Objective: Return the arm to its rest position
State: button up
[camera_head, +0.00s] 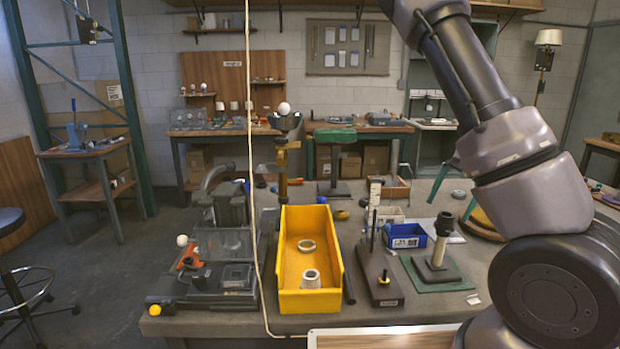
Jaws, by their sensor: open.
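My arm fills the right side of the head camera view. It rises from the lower right corner, leans up and to the left, and runs out of the picture at the top. My gripper is out of view, so its jaws and anything near them are hidden. No lamp part is seen touching the visible arm links.
A yellow bin (290,222) holding a ring and a small cup-like part stands mid-table. A dark base with a rod (378,272), a blue bin (405,237) and a lamp base on a green mat (437,262) stand right of it. A grey machine (228,205) stands left.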

jog(key=s+a+r+m+t, duration=0.2)
jog(key=s+a+r+m, duration=0.1)
jog(key=r+m, duration=0.4)
jog(key=s+a+r+m+t+h, duration=0.1)
jog(key=s+a+r+m+t, duration=0.2)
jog(key=m, duration=1.1)
jog(key=s+a+r+m+t+h, duration=0.1)
jog(key=s+a+r+m+t, duration=0.2)
jog(key=s+r+m, duration=0.4)
notch_tip(320, 180, up, 6)
jog(key=a+m, duration=0.1)
jog(key=m, duration=0.2)
jog(key=shift+s+a, duration=0.2)
jog(key=shift+s, duration=0.05)
